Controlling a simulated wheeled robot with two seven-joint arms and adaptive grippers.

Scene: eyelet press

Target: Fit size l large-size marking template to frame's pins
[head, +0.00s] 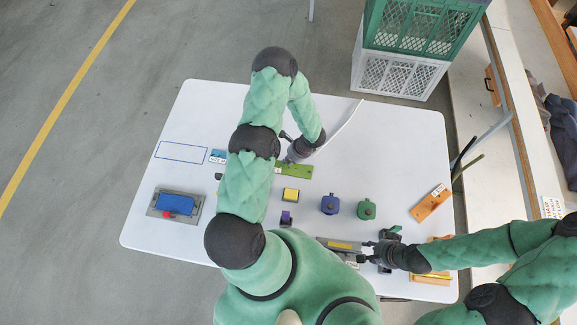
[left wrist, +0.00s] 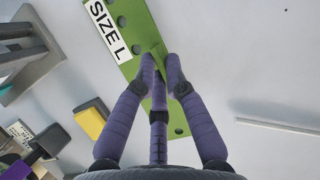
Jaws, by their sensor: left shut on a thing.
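The green size L template (head: 298,172) is a flat strip in the middle of the table, partly hidden by my left arm in the head view. In the left wrist view the template (left wrist: 135,38) shows a white "SIZE L" label and a row of holes. My left gripper (left wrist: 162,62) is shut on a raised green tab of the template. In the head view the left gripper (head: 285,164) is at the strip's left part. My right gripper (head: 366,256) is low at the table's near edge, beside a grey bar with a yellow strip (head: 340,245); its fingers are too small to read. I cannot make out the frame's pins.
A yellow block (head: 290,195), a blue-purple block (head: 330,204) and a green block (head: 367,209) stand nearer me. A grey base with a blue pad (head: 175,204) is at left. An orange labelled strip (head: 431,203) lies at right.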

